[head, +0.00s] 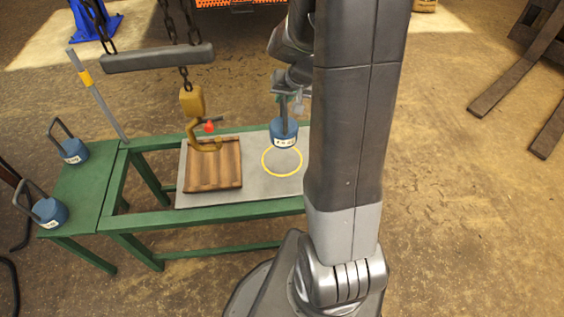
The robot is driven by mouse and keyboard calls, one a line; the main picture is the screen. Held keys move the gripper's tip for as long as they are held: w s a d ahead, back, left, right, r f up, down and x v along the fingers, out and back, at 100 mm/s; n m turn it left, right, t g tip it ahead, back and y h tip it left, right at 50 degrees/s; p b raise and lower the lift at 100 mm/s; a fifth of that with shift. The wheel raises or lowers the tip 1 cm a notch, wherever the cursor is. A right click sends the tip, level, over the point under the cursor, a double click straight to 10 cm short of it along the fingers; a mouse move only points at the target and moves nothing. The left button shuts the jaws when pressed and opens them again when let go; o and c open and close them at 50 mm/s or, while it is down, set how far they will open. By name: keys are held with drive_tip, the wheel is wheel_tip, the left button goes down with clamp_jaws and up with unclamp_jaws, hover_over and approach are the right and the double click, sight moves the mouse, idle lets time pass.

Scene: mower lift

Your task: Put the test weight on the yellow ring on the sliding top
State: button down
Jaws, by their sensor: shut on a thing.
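The test weight (284,134) is a blue cylinder with a white label and a dark handle. My gripper (285,97) is shut on its handle, partly hidden behind my arm. The weight appears upright, just beyond the yellow ring (264,168) in the picture and overlapping its far edge. I cannot tell its exact height above the surface. The yellow ring is marked on the grey sliding top (240,201) of the green bench. My arm hides the right part of the top.
A wooden board (212,165) lies on the top, left of the ring. A yellow hook (193,105) hangs by chain from a grey bar (158,58) above it. Two more blue weights, one far (73,150) and one near (49,212), stand on the green side table (85,189).

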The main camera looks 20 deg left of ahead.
sight(281, 125)
drive_tip(key=shift+s+a+f, duration=0.15)
drive_tip(key=shift+s, duration=0.05)
wheel_tip(281, 125, down, 10)
drive_tip(key=b, duration=0.3)
drive_tip(key=shift+r, duration=0.25)
drive_tip(key=c, duration=1.5)
unclamp_jaws()
drive_tip(key=shift+s+f, duration=0.1)
drive_tip(key=shift+f, duration=0.05)
drive_tip(key=shift+o, duration=0.2)
drive_tip(key=p+v, duration=0.2)
drive_tip(key=v, duration=1)
